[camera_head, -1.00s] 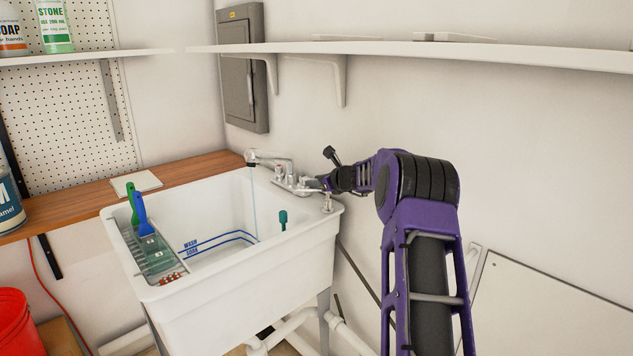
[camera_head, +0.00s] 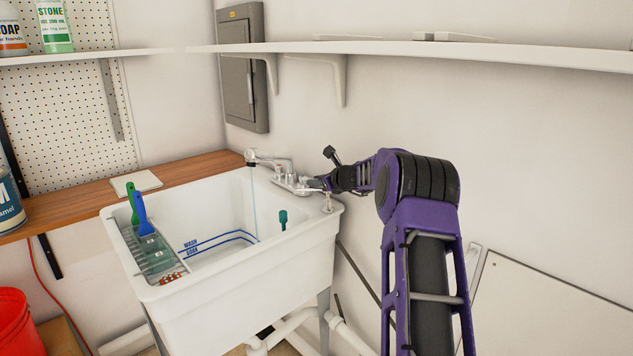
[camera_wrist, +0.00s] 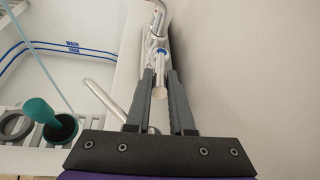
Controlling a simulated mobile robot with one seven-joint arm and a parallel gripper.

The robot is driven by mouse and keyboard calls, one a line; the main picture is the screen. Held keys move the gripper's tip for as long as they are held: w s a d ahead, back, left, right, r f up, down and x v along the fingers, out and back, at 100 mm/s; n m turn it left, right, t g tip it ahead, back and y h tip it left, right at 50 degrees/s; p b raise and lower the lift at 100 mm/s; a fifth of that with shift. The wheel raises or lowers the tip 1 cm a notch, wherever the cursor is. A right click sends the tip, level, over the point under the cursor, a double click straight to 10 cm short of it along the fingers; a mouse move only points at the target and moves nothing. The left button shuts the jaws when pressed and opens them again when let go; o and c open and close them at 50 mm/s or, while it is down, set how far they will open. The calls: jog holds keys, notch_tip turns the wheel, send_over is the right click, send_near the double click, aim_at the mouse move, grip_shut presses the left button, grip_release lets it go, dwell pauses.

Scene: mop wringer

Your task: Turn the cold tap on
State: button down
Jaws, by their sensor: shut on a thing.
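The chrome faucet (camera_head: 268,157) stands on the back right rim of the white sink (camera_head: 240,300). A thin stream of water (camera_head: 255,205) falls from its spout into the basin. In the wrist view, the tap handle with a blue ring (camera_wrist: 161,51) lies at my gripper's (camera_wrist: 161,75) fingertips. My gripper is shut on this cold tap handle, with its metal end showing between the fingers. In the head view, my gripper (camera_head: 317,184) reaches the faucet's right side; its fingertips are small there and partly hidden by my wrist.
A wooden counter (camera_head: 80,205) is behind. A shelf (camera_head: 430,50) runs above my arm along the wall.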

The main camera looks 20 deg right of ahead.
dwell(0.7)
jog(key=shift+a+f+b, duration=0.15)
jog(key=shift+b, duration=0.45)
jog(key=shift+s+a+m+h+b, duration=0.1)
jog(key=shift+a+m+h+b, duration=0.2)
jog(key=shift+m+h+b, duration=0.6)
jog(key=c, duration=1.1)
grip_release()
jog(key=shift+r, duration=0.2)
jog(key=b+v, duration=0.1)
jog(key=v, duration=1.6)
jog(key=shift+s+b, duration=0.3)
jog(key=shift+b, duration=0.05)
